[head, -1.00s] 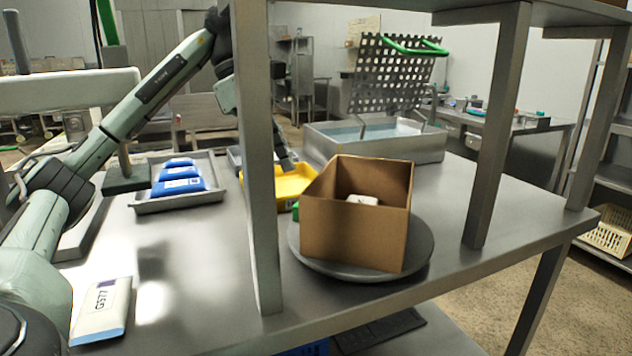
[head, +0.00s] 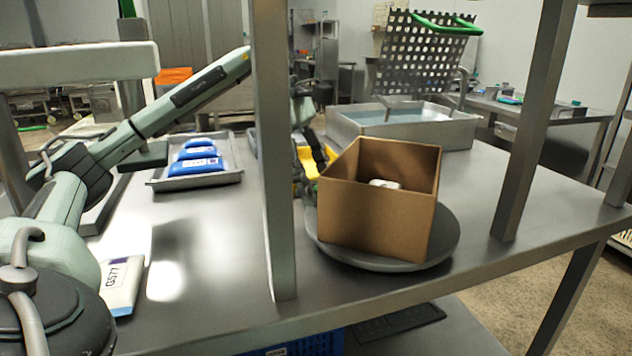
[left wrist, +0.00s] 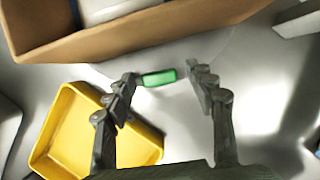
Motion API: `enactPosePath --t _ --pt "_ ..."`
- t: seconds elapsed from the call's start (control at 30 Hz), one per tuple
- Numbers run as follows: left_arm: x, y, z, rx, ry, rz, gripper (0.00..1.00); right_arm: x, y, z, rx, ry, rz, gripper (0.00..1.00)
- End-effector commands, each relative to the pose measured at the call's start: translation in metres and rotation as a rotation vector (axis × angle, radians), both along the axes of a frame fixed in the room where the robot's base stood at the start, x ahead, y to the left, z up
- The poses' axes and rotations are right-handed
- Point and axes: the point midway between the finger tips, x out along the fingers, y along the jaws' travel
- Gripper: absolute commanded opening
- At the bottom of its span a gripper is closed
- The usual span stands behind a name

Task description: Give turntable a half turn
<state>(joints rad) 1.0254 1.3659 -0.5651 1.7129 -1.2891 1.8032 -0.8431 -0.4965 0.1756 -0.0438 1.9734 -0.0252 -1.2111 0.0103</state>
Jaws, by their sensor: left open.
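The round grey turntable (head: 445,238) sits on the steel table near its front edge. An open cardboard box (head: 375,215) stands on it with a white item (head: 384,184) inside. My left gripper (head: 314,165) is behind the box's left side, partly hidden by the box and a post. In the left wrist view the left gripper (left wrist: 163,85) is open, its fingers on either side of the green tab. Contact with it cannot be told. My right gripper is not in view.
A yellow tray (left wrist: 85,130) lies beside the left gripper. A steel tray (head: 195,180) with blue packs (head: 200,158) is further left. Shelf posts (head: 275,170) and (head: 532,120) stand before and right of the turntable. A water basin (head: 405,128) is behind.

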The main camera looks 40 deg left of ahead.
Motion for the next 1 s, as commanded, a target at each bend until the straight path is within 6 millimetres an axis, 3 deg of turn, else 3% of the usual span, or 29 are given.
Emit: enactPosePath --t 0.13,0.57,1.0 --pt "0.0000 0.0001 0.0003 0.000 0.000 0.000 0.53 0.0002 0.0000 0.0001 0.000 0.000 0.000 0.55" --pt "0.0000 0.0002 0.0005 0.000 0.000 0.000 0.00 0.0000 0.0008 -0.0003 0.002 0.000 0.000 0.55" --pt "-0.0012 -0.0018 0.0001 0.001 -0.002 0.017 0.00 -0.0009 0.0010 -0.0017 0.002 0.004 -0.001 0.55"
